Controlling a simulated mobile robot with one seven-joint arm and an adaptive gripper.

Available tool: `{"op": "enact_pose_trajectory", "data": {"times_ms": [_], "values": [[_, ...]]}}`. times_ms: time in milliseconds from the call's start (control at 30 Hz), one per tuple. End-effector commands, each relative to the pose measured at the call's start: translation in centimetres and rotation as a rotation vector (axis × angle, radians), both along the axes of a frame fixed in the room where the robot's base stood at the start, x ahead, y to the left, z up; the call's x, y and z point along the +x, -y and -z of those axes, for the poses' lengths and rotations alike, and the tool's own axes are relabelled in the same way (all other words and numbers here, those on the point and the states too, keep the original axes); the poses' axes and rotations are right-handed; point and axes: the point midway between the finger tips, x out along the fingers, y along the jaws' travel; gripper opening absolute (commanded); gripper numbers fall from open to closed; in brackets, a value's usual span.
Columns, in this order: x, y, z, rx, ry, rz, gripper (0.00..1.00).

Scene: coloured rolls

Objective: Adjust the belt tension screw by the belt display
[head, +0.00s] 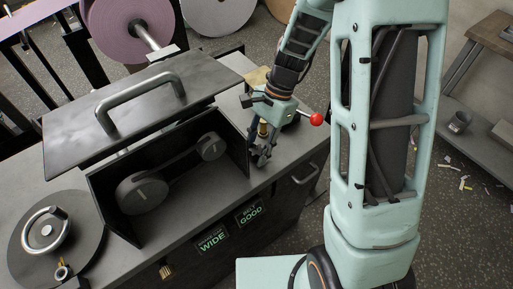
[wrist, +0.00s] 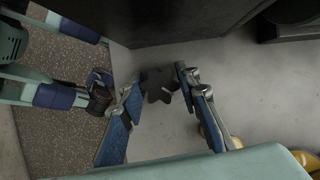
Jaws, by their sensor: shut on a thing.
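A dark star-shaped knob (wrist: 157,84), apparently the belt tension screw, sits between the fingertips of my gripper (wrist: 160,82) in the wrist view. My gripper is shut on it. In the head view my gripper (head: 262,157) points down just right of the open belt box, and its fingers hide the knob. Inside the box a dark belt (head: 180,162) runs around two grey pulleys. Two small green-lettered displays are on the bench front: the right one (head: 250,213) reads GOOD, the left one (head: 212,239) reads WIDE. Their smaller upper lines are hard to read.
A tilted lid (head: 143,113) with a grey handle lies over the back of the box. A red-ball lever (head: 316,119) stands right of my gripper. A round plate with a ring handle (head: 45,230) is at left. Coloured rolls (head: 128,28) are behind. A bench-front handle (head: 306,174) is nearby.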

Motion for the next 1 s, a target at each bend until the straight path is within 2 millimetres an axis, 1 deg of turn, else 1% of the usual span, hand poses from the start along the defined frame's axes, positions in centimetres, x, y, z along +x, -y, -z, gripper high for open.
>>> {"op": "enact_pose_trajectory", "data": {"times_ms": [200, 400, 933, 967, 1000], "values": [[-0.01, 0.03, -0.09, 0.000, 0.000, 0.126, 0.06], [0.03, 0.04, -0.08, 0.000, 0.001, 0.190, 0.06], [0.05, 0.03, -0.03, 0.000, 0.002, 0.211, 0.06], [0.05, 0.03, -0.03, 0.000, 0.002, 0.211, 0.33], [0.05, 0.02, -0.03, 0.000, 0.002, 0.211, 0.38]]}}
